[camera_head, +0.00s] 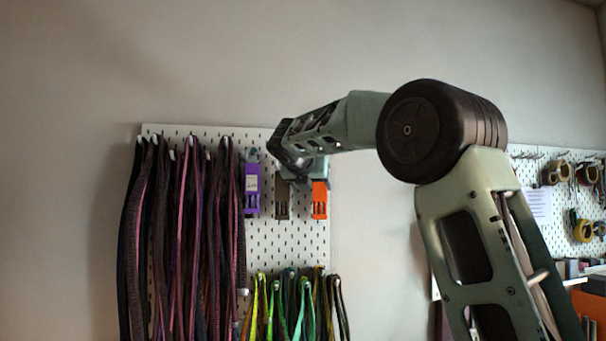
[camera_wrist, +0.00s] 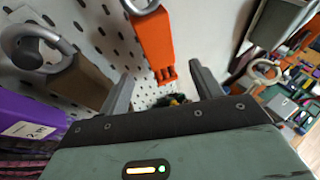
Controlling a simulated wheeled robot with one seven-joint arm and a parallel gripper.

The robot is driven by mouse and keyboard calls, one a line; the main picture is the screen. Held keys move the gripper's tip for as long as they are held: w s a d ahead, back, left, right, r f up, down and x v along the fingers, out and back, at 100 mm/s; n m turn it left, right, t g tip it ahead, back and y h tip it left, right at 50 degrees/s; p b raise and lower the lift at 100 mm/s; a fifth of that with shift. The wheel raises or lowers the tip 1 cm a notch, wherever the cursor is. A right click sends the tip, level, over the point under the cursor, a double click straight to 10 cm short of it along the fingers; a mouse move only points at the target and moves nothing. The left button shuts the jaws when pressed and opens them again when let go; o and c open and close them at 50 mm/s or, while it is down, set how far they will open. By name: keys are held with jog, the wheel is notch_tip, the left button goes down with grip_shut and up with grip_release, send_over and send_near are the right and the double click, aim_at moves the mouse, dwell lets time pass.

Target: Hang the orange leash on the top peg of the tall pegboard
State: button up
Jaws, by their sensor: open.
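An orange strap-like piece (camera_head: 319,201), the only orange hanging thing on the board, hangs at the upper right of the tall white pegboard (camera_head: 288,240). I take it for the leash. In the wrist view the orange piece (camera_wrist: 153,45) hangs below a metal ring, and its slotted lower end shows beyond the gap between my fingers. My gripper (camera_wrist: 160,72) is open, with one finger on each side of that gap. In the head view my gripper (camera_head: 308,171) is at the board, just above the orange piece and partly hiding its top. Contact cannot be told.
A purple tagged piece (camera_head: 251,188) and a brown piece (camera_head: 282,197) hang to the left. Dark and pink cords (camera_head: 183,235) fill the board's left side; green and yellow cords (camera_head: 290,305) hang low. A second pegboard with tape rolls (camera_head: 582,230) is at right.

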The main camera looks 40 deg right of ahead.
jog(key=b+v, duration=0.3)
jog(key=v, duration=0.9)
jog(key=shift+d+f, duration=0.1)
jog(key=s+a+f+m+g+y+b, duration=0.1)
jog(key=s+a+f+m+y+b, duration=0.15)
jog(key=a+f, duration=0.7)
jog(key=s+a+f+m+y+b, duration=0.1)
jog(key=s+a+f+y, duration=0.15)
jog(key=a+f, duration=0.65)
jog(key=s+a+f+m+g+y+b, duration=0.15)
jog(key=a+f+y, duration=0.3)
jog(key=f, duration=0.95)
jog(key=s+a+f+m+g+y+b, duration=0.1)
jog(key=s+f+m, duration=0.5)
jog(key=s+f, duration=0.6)
jog(key=s+a+f+m+g+y+b, duration=0.1)
jog(key=s+a+f+m+g+b, duration=0.2)
jog(key=s+f, duration=1)
jog(key=s+a+m+g, duration=0.1)
jog(key=a+m, duration=0.2)
jog(key=shift+s+a+b, duration=0.2)
jog(key=shift+a+b, duration=0.1)
jog(key=shift+a, duration=0.05)
